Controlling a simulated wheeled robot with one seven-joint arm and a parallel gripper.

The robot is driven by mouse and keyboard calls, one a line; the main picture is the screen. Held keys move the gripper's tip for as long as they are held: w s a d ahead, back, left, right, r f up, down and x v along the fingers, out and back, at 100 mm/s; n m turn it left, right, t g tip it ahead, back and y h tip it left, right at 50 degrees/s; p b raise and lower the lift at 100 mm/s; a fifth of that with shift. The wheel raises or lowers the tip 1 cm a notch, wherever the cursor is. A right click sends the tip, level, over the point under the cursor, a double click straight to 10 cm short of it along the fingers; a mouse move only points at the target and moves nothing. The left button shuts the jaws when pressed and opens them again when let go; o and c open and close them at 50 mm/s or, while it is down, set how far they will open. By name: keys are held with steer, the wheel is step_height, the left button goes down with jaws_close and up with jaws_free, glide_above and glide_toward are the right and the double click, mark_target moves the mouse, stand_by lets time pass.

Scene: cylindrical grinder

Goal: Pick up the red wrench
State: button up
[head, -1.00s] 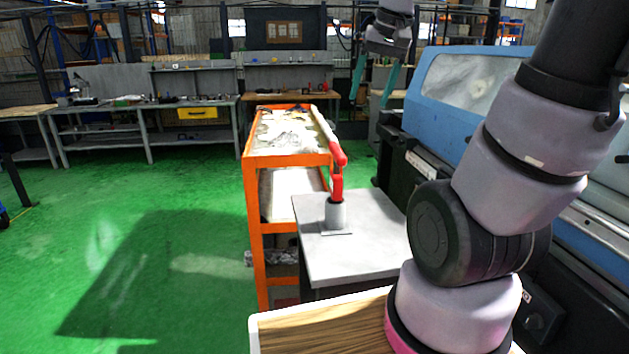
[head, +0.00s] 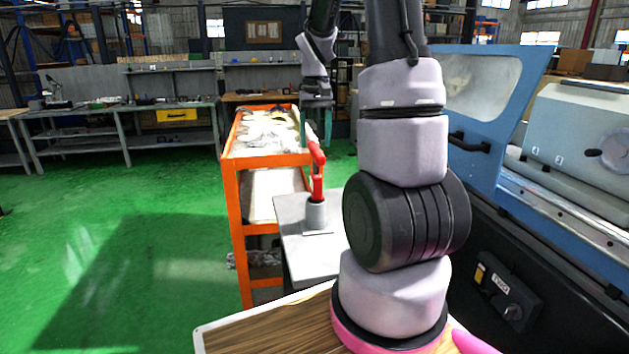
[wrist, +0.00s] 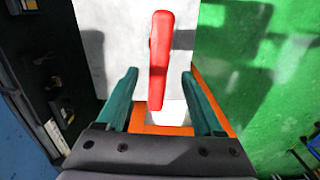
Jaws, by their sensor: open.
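My gripper (head: 315,125) is above and behind the wrench in the head view, pointing down with teal fingers. In the wrist view my gripper (wrist: 160,95) is open. The red wrench (wrist: 160,60) lies lengthwise between the two teal fingers in the picture, with gaps on both sides. I cannot tell its depth relative to the fingertips. The holder is hidden in the wrist view.
An orange shelf cart (head: 232,200) stands left of the small table. The blue grinder (head: 480,140) is on the right, its black base close to my arm. Workbenches (head: 120,115) line the back. The green floor (head: 110,240) at left is clear.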

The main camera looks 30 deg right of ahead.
mark_target(316, 148)
steer(key=shift+w+d+f, duration=0.1)
steer(key=shift+d+f, duration=0.05)
steer(key=shift+f, duration=2.55)
jaws_close()
